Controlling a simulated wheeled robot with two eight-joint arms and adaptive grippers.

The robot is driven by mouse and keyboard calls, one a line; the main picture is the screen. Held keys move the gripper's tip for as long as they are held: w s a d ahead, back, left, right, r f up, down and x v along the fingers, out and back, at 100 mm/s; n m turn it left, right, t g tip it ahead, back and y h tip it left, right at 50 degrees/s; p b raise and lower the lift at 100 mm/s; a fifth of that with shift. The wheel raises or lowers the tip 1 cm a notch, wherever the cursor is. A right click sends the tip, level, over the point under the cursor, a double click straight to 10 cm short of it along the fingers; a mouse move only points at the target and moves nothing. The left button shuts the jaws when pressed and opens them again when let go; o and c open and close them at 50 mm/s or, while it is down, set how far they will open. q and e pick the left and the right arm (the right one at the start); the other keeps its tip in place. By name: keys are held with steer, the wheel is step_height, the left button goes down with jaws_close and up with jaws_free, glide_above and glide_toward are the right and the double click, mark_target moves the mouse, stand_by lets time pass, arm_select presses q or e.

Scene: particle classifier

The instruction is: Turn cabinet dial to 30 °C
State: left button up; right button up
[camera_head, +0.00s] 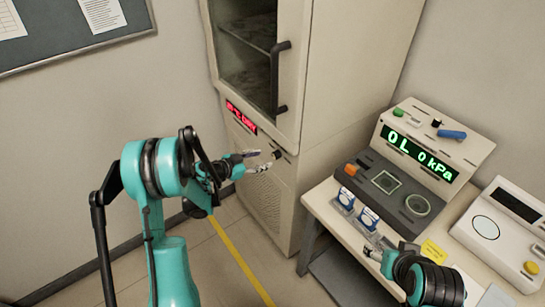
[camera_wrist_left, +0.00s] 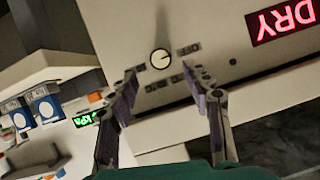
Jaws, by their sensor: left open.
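The cabinet (camera_head: 335,75) is a tall beige unit with a glass door. Its small dark dial (camera_head: 277,154) sits on the front panel below the door. The dial also shows in the left wrist view, with a pale face (camera_wrist_left: 160,57) and small labels around it that are too blurred to read surely. My left gripper (camera_head: 262,160) is open just in front of the dial. In the wrist view its fingertips (camera_wrist_left: 159,72) stand on either side below the dial, apart from it. My right gripper (camera_head: 373,246) is over the table; its jaw state is unclear.
A red display (camera_head: 241,117) on the cabinet shows "DRY" in the wrist view. The door handle (camera_head: 275,78) juts out above the dial. At right, a table holds a device with a green kPa display (camera_head: 419,152), blue-labelled containers and a white instrument (camera_head: 500,229).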

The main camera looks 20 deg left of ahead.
mark_target(274, 156)
arm_select(q)
steer(key=b+x, duration=0.1)
steer(key=x, duration=0.5)
steer(key=shift+w+d, duration=0.15)
steer(key=shift+w, duration=0.05)
jaws_close()
